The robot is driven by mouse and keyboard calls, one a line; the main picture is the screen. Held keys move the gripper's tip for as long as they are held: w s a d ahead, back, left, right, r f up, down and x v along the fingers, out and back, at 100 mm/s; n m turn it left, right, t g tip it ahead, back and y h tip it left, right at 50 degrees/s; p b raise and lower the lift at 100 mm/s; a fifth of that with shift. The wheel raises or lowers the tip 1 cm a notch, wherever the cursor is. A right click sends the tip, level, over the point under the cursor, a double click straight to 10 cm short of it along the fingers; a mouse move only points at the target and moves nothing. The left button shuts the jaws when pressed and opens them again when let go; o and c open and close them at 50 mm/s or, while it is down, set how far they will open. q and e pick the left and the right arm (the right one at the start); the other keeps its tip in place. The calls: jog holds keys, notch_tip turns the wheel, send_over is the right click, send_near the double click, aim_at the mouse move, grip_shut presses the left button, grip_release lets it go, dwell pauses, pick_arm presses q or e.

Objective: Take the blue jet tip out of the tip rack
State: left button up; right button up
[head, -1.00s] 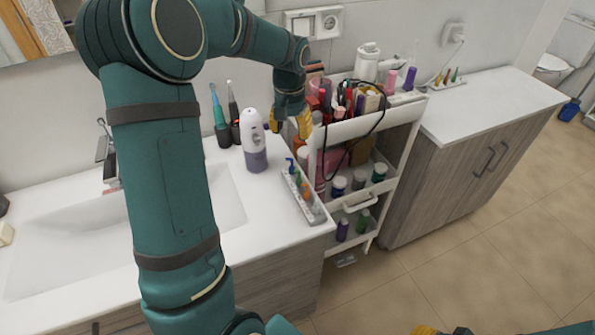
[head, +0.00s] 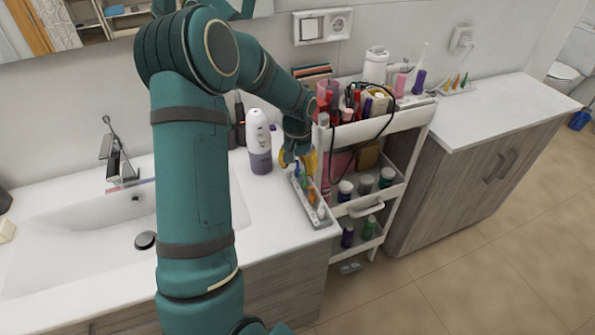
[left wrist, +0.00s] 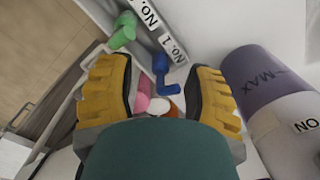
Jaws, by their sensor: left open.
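The white tip rack (head: 322,218) lies on the counter's right edge and holds several coloured tips in a row. The blue jet tip (left wrist: 162,72) is at the "No. 1" label of the rack (left wrist: 173,48) in the left wrist view. My left gripper (head: 297,160) is over the far end of the rack and partly covers it in the head view. In the left wrist view its yellow fingers (left wrist: 158,95) are apart, one on each side of the blue tip, with gaps visible. A green tip (left wrist: 122,32) shows farther along the rack. My right gripper is not in view.
A white and purple flosser (head: 259,150) stands close left of my left gripper; it also shows in the left wrist view (left wrist: 262,85). The cosmetics cart (head: 385,125), with a hanging black cable, stands just right of the rack. The sink (head: 110,225) is at the left.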

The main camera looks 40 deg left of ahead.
pick_arm(q)
notch_tip(320, 180, down, 2)
jog(key=shift+f, duration=0.1)
grip_shut()
dwell(0.4)
